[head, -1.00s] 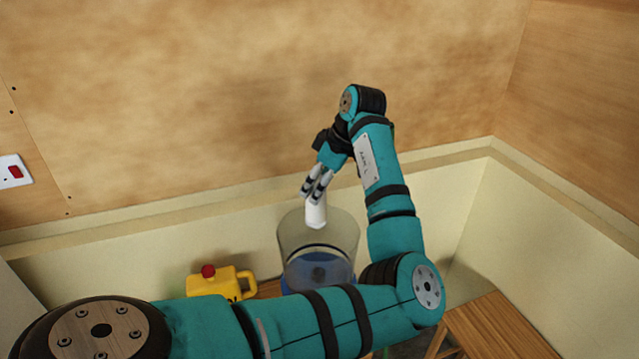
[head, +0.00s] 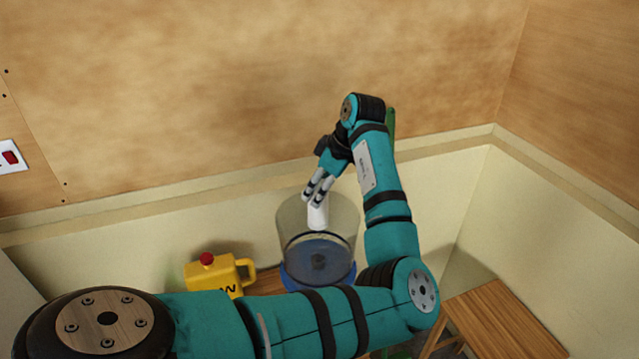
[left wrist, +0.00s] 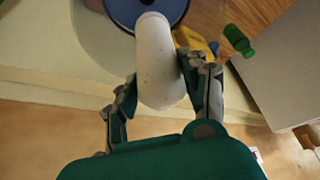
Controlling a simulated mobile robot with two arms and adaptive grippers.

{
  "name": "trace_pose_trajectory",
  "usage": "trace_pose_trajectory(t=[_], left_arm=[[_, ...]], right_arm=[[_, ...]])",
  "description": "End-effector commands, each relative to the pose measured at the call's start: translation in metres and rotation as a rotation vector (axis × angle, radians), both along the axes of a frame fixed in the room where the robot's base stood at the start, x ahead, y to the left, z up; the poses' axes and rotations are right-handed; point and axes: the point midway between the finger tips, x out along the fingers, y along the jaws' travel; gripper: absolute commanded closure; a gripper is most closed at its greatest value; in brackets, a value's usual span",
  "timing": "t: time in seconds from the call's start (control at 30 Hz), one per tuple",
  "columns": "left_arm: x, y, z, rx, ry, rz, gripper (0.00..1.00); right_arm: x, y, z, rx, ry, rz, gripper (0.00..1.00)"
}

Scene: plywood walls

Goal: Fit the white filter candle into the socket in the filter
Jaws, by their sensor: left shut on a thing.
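The white filter candle (head: 317,217) is held upright or nearly so by my left gripper (head: 318,190), which is shut on its upper part. In the left wrist view the candle (left wrist: 155,55) lies between the two fingers (left wrist: 160,82) and points away toward the filter. The filter is a clear cylinder (head: 344,240) with a blue base. In the head view the candle's lower end overlaps the cylinder's mouth, above the dark socket (head: 319,261) at the bottom. How deep it is cannot be told. The filter's blue round part (left wrist: 122,12) is partly hidden behind the candle. My right gripper is not in view.
A yellow jug (head: 212,274) with a red knob stands left of the filter. A wooden stool or table (head: 490,318) is at lower right. A green object (head: 391,122) shows behind my arm. The pale wall (head: 140,232) is close behind the filter.

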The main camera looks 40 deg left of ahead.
Motion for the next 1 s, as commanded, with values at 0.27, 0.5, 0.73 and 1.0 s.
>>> trace_pose_trajectory(t=[0.27,0.5,0.73,1.0], left_arm=[[0.0,0.0,-0.025,0.0,0.001,-0.001,1.0],[0.0,0.0,-0.044,0.0,0.0,-0.001,1.0],[0.0,0.0,-0.062,-0.001,0.0,-0.001,1.0],[0.0,0.0,-0.083,0.001,0.001,-0.001,1.0]], right_arm=[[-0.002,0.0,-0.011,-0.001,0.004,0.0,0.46],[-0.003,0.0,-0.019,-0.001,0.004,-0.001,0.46],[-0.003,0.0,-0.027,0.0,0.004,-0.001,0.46],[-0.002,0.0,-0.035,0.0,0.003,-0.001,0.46]])
